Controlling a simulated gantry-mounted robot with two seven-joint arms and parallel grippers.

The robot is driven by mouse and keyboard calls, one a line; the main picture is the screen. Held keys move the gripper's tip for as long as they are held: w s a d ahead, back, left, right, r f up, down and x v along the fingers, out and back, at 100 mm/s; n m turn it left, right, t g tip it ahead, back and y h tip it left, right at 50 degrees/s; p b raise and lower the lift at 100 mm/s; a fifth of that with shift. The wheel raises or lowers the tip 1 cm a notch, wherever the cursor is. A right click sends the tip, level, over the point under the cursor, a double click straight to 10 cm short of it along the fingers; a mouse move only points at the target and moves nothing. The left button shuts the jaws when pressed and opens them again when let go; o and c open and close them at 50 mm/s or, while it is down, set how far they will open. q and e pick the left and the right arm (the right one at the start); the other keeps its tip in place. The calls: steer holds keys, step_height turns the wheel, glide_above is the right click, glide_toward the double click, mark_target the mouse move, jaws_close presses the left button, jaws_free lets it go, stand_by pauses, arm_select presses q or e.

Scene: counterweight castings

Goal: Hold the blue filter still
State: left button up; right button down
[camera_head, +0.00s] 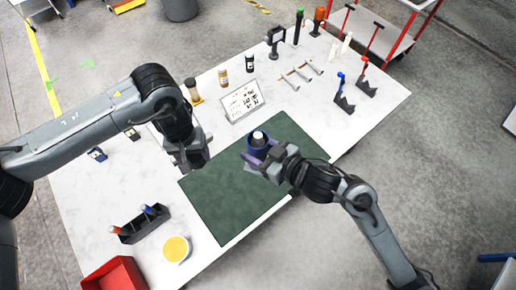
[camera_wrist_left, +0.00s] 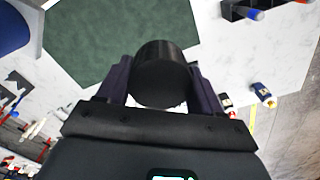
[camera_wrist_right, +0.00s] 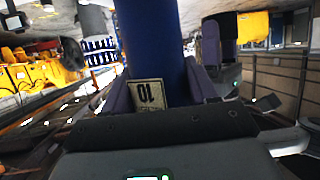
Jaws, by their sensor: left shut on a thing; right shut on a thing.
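The blue filter (camera_head: 253,148) is a blue cylinder with a dark and pale top, over the green mat in the head view. My right gripper (camera_head: 263,158) is shut on it from the right. In the right wrist view the filter (camera_wrist_right: 150,35) rises upright between the fingers, above a pale label reading 10. My left gripper (camera_head: 193,160) is at the mat's left edge, apart from the filter. In the left wrist view it is shut on a black round piece (camera_wrist_left: 160,75). A blue shape at that view's top left corner (camera_wrist_left: 12,30) looks like the filter.
The green mat (camera_head: 225,205) lies on a white table. A sign (camera_head: 240,102), bottles (camera_head: 223,78) and tools stand behind it. A black holder (camera_head: 143,226), a yellow-topped round dish (camera_head: 176,249) and a red bin (camera_head: 115,275) are at the front left.

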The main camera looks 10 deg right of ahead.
arm_select(q)
steer(key=w+d+r+m, duration=0.2)
steer(key=w+d+r, duration=0.1)
steer(key=d+r, duration=1.1)
step_height(320, 180, up, 5)
glide_above(257, 135)
steer(key=shift+w+f, duration=0.1)
steer(key=shift+w, duration=0.35)
steer(key=shift+s+d+r, duration=0.1)
steer(key=shift+s+r, duration=0.25)
steer(key=shift+s, duration=0.2)
steer(key=shift+f, duration=2)
steer(key=shift+w, duration=0.1)
steer(key=shift+f, duration=0.9)
steer(key=shift+f, duration=0.9)
